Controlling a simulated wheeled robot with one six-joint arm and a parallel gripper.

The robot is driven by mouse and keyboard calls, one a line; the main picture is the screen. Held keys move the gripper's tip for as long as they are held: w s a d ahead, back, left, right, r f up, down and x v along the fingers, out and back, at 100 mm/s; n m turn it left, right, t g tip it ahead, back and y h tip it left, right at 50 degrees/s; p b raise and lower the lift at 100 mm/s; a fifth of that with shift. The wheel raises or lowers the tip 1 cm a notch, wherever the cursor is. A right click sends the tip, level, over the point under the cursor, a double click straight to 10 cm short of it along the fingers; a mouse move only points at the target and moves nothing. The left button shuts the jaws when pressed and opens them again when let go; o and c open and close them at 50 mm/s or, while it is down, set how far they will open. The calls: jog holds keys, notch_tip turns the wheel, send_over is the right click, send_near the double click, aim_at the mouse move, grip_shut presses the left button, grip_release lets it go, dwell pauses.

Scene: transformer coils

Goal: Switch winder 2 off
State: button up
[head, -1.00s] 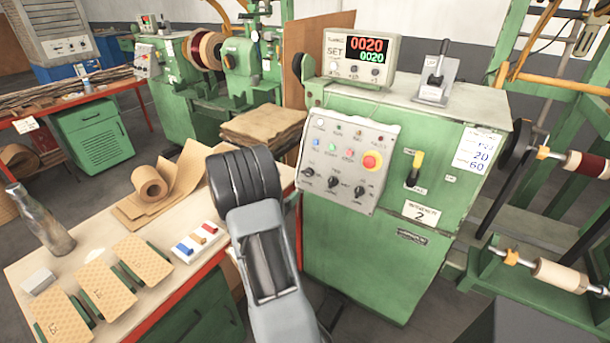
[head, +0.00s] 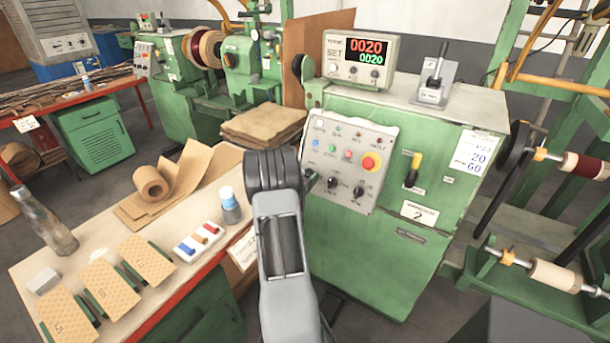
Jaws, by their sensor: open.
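Winder 2 is a green cabinet (head: 370,255) with a plate marked 2 (head: 419,213) on its front. Its grey control panel (head: 335,210) carries small lamps, coloured buttons, a red mushroom button on yellow (head: 371,162) and dark rotary knobs (head: 358,192). Right of the panel is a yellow-handled switch (head: 413,168), its handle pointing up. The counter box (head: 358,60) on top is lit, showing 0020 in red and green. My arm rises in front of the panel's left edge, partly covering the leftmost knob. My gripper does not show; the arm may hide it.
A lever on a grey plate (head: 437,72) stands on the cabinet top. A rack with spools (head: 555,276) stands close at right.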

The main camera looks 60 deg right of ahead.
jog(key=c, duration=0.9)
jog(key=shift+n, duration=0.4)
jog(key=n+t+b, duration=0.1)
jog(key=n+t, duration=0.1)
jog(key=n, duration=0.2)
jog(key=shift+s+n, duration=0.1)
jog(key=shift+n, duration=0.3)
jog(key=n+t+y, duration=0.1)
jog(key=n, duration=0.1)
jog(key=n+t, duration=0.1)
jog(key=n, duration=0.2)
jog(key=shift+r+n+y, duration=0.1)
jog(key=shift+n+y, duration=0.2)
jog(key=shift+y, duration=0.1)
jog(key=n, duration=0.2)
jog(key=n+t+y, duration=0.1)
jog(key=n, duration=0.2)
jog(key=shift+r+y, duration=0.1)
jog(key=shift+y, duration=0.2)
jog(key=shift+n+y+p, duration=0.9)
jog(key=shift+n+p, duration=0.2)
jog(key=shift+n, duration=1.2)
